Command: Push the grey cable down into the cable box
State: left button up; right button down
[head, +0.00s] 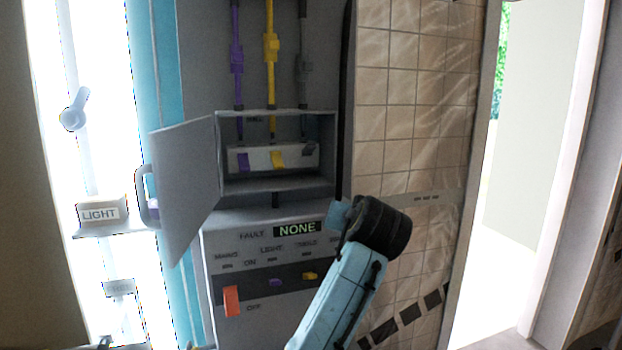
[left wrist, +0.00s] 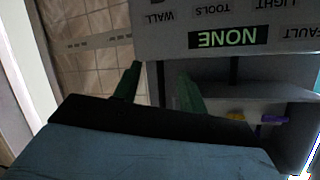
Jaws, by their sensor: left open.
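The grey cable (head: 304,62) hangs at the right of a purple and a yellow cable and runs down through the top of the open cable box (head: 328,150). Inside the box, a pale block carries a purple, a yellow and a dark grey tab (head: 310,148); the grey one is at its right end. My left arm comes up from below in the head view, its wrist right of the box's lower corner; its fingers are mostly hidden there. In the left wrist view my left gripper (left wrist: 160,72) is open and empty, its green fingers apart beside the panel front. My right gripper is not seen.
The box door (head: 185,185) stands open to the left. Below the box, a panel reads NONE (head: 297,229) and has a red switch (head: 231,301). A tiled wall (head: 410,130) lies to the right. A shelf labelled LIGHT (head: 100,214) is at far left.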

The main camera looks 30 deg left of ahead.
pick_arm(q)
notch_tip(320, 180, up, 15)
jog(key=n+y, duration=0.6)
send_near(309, 65)
jog(key=p+x, duration=0.4)
jog(key=x, duration=0.3)
jog(key=shift+w+a, duration=0.1)
jog(key=shift+a, duration=0.2)
jog(key=shift+w+a, duration=0.5)
jog(key=shift+a, duration=0.05)
jog(key=shift+c, duration=0.3)
grip_shut()
